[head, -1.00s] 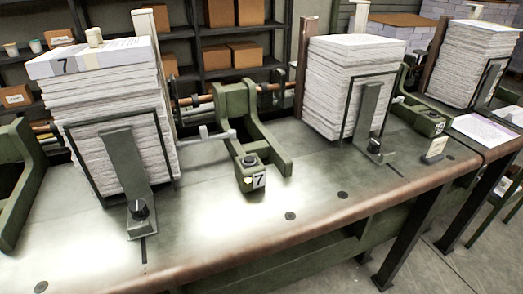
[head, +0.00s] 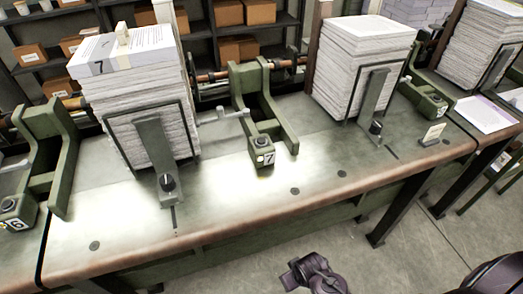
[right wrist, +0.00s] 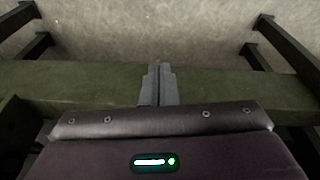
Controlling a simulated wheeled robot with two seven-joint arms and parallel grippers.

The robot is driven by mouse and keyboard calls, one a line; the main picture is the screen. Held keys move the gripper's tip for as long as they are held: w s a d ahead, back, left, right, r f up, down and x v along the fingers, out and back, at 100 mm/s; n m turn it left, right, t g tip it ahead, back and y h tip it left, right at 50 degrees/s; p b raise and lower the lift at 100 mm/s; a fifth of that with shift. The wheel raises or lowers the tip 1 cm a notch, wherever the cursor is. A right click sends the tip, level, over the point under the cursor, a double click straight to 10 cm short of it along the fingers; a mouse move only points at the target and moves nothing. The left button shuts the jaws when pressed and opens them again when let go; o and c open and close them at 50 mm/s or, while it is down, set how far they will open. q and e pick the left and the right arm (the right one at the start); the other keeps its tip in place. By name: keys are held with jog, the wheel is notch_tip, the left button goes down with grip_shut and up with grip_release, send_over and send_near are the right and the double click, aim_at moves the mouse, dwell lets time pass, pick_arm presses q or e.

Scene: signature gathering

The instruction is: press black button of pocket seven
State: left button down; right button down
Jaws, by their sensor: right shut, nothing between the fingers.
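The green pocket seven unit (head: 262,100) stands on the table in the middle of the head view, between two paper stacks. Its black button (head: 262,141) sits on top of the small green box at its front. A white "7" label (head: 268,158) is on that box's front face. My right gripper (right wrist: 159,70) shows in the right wrist view, with its grey fingers together and empty, over a green beam and the floor. A dark purple part of my arm shows low in the head view, below the table's front edge, well away from the button. My left gripper is not in view.
A paper stack (head: 138,105) marked 7 stands left of the unit, behind a metal stop with a black knob (head: 168,183). Another stack (head: 362,68) stands right. Pocket six's button (head: 9,204) is at the far left. The tabletop (head: 300,205) in front of pocket seven is clear.

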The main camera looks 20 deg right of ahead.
jog(key=w+a+r+t+p, duration=0.1)
jog(key=w+r+p, duration=0.2)
jog(key=r, duration=1)
jog(key=w+r+t+p, duration=0.1)
jog(key=w+r+p, duration=0.15)
jog(key=r, duration=0.95)
jog(key=w+a+r+n+t, duration=0.1)
jog(key=w+r, duration=0.1)
jog(key=w+a+r+n+t, duration=0.1)
jog(key=w+r, duration=0.1)
jog(key=w+a+r+n+y+p, duration=0.1)
jog(key=w+r+n, duration=0.1)
jog(key=w, duration=0.1)
jog(key=shift+a+r+t, duration=0.1)
jog(key=shift+r+t, duration=0.3)
jog(key=w+a+r+n+t+y, duration=0.1)
jog(key=w+a+r+n+y, duration=0.15)
jog(key=w+n, duration=0.2)
jog(key=w+a+r+n+t+y, duration=0.1)
jog(key=w+a+r+n, duration=0.1)
jog(key=w+r+n, duration=0.3)
jog(key=w+d+r+n+g+y+p, duration=0.1)
jog(key=w+d+r+n+g, duration=0.1)
jog(key=w+d+r, duration=0.3)
jog(key=d, duration=0.3)
jog(key=shift+w+r+g+y, duration=0.25)
jog(key=shift+w+g+y, duration=0.05)
jog(key=shift+g+y, duration=0.1)
jog(key=shift+a, duration=0.1)
